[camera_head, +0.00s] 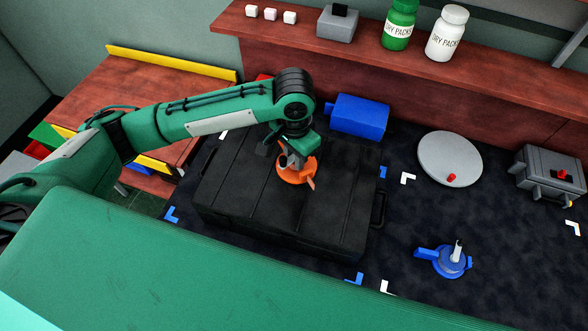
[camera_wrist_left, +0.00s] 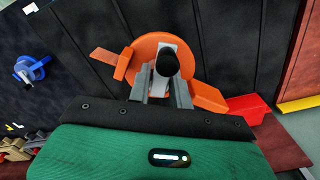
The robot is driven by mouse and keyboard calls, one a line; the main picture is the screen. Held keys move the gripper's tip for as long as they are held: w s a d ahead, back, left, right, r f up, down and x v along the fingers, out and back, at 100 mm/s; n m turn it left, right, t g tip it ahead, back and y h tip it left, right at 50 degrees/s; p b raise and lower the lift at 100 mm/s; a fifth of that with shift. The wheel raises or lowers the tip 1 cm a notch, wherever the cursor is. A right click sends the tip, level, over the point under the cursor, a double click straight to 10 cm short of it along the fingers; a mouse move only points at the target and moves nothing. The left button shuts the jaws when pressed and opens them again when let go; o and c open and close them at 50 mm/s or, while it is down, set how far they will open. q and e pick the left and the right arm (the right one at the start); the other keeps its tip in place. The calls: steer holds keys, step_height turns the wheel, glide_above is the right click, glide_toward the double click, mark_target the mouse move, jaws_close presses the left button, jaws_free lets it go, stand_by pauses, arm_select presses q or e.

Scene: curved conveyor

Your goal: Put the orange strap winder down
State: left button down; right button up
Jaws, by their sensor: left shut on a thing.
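The orange strap winder (camera_head: 297,171) is at my left gripper (camera_head: 291,158), above or on the black ribbed case (camera_head: 340,205). In the left wrist view the orange strap winder (camera_wrist_left: 150,49) shows its round body and flat tabs, and my left gripper (camera_wrist_left: 165,90) is shut on its grey post with a black knob. I cannot tell whether its underside touches the case lid. A similar blue winder (camera_head: 450,261) stands on the dark mat to the right, and it also shows in the left wrist view (camera_wrist_left: 30,69). My right gripper is not in view.
A blue box-shaped item (camera_head: 359,117) lies behind the case. A grey round disc (camera_head: 449,158) and a grey device (camera_head: 548,175) are at the right. A shelf (camera_head: 350,47) at the back holds bottles and small cubes. The mat between case and blue winder is clear.

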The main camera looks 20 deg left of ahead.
mark_target(294, 173)
arm_select(q)
step_height(294, 173, down, 7)
steer(key=shift+f+p, duration=0.1)
steer(key=shift+p, duration=0.35)
steer(key=shift+f, duration=0.15)
steer(key=c, duration=1.3)
jaws_free()
steer(key=shift+o, duration=0.2)
step_height(294, 173, up, 12)
steer(key=shift+r+b, duration=0.15)
steer(key=shift+b, duration=1)
